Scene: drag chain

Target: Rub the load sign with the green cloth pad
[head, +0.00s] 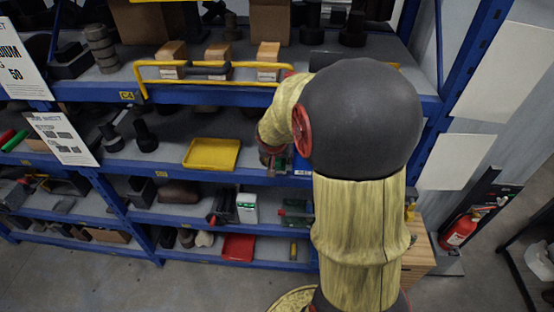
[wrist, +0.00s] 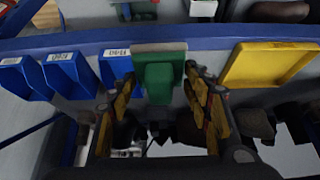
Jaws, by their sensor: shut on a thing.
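A green pad (wrist: 159,82) with a pale grey edge sits between the two fingers of my gripper (wrist: 158,92) in the wrist view. The fingers are closed on its sides. In the head view my gripper (head: 271,158) is mostly hidden behind my arm, near the middle shelf right of the yellow tray.
A yellow tray (head: 212,154) lies on the middle shelf. Blue bins (wrist: 68,72) show in the wrist view. A yellow rail (head: 205,82) runs along the upper shelf edge. A tilted white sheet (head: 62,138) hangs below the load sign. The floor in front is clear.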

